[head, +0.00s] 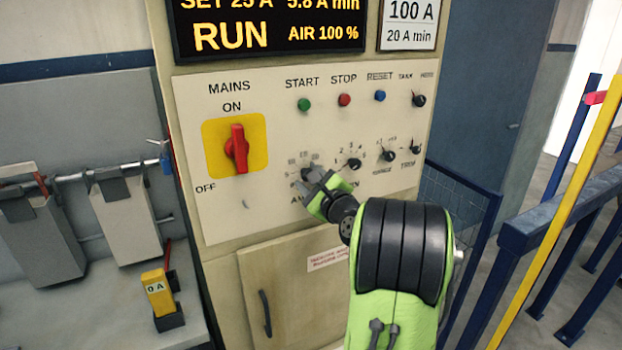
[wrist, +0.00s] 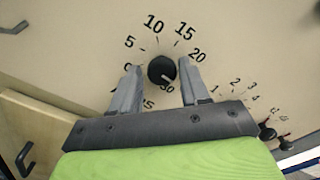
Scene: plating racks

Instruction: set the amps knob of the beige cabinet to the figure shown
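The beige cabinet (head: 225,85) fills the middle of the head view. Its amps knob (wrist: 162,69) is round and black, on a dial marked 5, 10, 15, 20 and more. A small pale mark on it points down and slightly right, near the 30; the 25 is hidden by a finger. My gripper (wrist: 158,66) is open, one finger on each side of the knob, with a gap on both sides. In the head view my gripper (head: 318,186) partly covers the dial. The display (head: 268,25) reads SET 25 A, 5.8 A min, RUN, AIR 100 %.
A red mains switch (head: 237,150) on a yellow plate is left of the dial. Other black knobs (head: 354,164) sit to the right, with green, red and blue buttons above. A yellow 0 A block (head: 158,291) stands lower left. Blue and yellow rails (head: 553,200) are at right.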

